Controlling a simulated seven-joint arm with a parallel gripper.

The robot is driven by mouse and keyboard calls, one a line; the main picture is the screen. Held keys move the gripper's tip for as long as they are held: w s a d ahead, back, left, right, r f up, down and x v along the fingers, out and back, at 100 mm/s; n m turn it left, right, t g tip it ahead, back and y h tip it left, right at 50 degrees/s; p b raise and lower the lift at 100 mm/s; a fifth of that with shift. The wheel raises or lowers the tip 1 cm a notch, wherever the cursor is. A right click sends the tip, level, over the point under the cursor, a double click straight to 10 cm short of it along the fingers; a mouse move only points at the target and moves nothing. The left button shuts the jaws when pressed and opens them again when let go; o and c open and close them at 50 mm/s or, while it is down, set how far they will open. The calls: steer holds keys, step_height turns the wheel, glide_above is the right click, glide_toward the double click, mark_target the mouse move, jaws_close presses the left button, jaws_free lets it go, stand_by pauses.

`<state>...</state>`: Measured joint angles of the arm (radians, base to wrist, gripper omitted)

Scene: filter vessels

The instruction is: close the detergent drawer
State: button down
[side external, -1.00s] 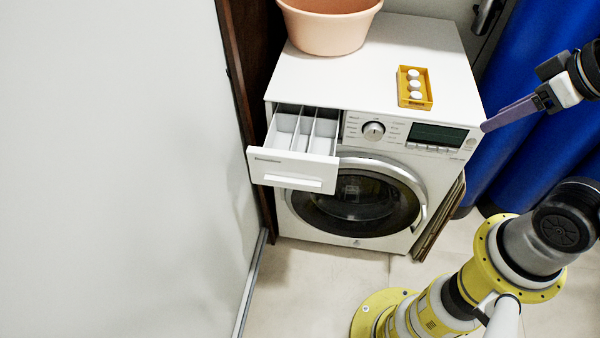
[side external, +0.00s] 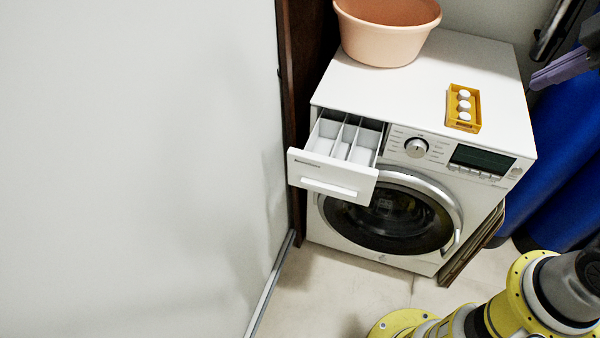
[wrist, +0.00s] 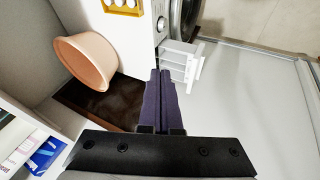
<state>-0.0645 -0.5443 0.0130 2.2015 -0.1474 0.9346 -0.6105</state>
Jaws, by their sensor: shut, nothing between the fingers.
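The detergent drawer (side external: 333,176) is pulled out of the upper left of the white washing machine's front. Its divided compartments look empty, and its white front has a bar handle. It also shows in the wrist view (wrist: 180,62), just right of and beyond my fingertips. My gripper (side external: 536,82) shows purple fingers at the right edge of the side view, by the machine's right side and away from the drawer. In the wrist view my gripper (wrist: 160,73) is shut with nothing between its fingers. Contact with the drawer is not evident.
A peach basin (side external: 388,32) and a yellow tray (side external: 463,108) with white round pieces stand on the washing machine (side external: 420,75). A pale panel (side external: 140,170) stands left of the machine. Cartons (wrist: 45,155) show lower left in the wrist view.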

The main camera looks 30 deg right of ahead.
steer(key=w+a+r+n, duration=0.1)
steer(key=w+a+n, duration=0.1)
steer(key=w+n, duration=0.3)
steer(key=n+g+h, duration=0.1)
steer(key=n+g, duration=0.1)
steer(key=n, duration=1)
glide_above(295, 174)
steer(key=s, duration=0.4)
step_height(295, 174, down, 19)
steer(key=s+a+f+n+g+h, duration=0.15)
steer(key=s+a+f, duration=0.25)
steer(key=a+f, duration=0.45)
steer(key=shift+w+d+f, duration=0.95)
steer(key=shift+d+f, duration=0.3)
steer(key=shift+f, duration=0.5)
steer(key=shift+w+d+f, duration=0.95)
steer(key=shift+d+f, duration=0.3)
steer(key=shift+f, duration=0.45)
steer(key=shift+w+d+f, duration=0.95)
steer(key=shift+d+f, duration=0.3)
steer(key=shift+f, duration=0.5)
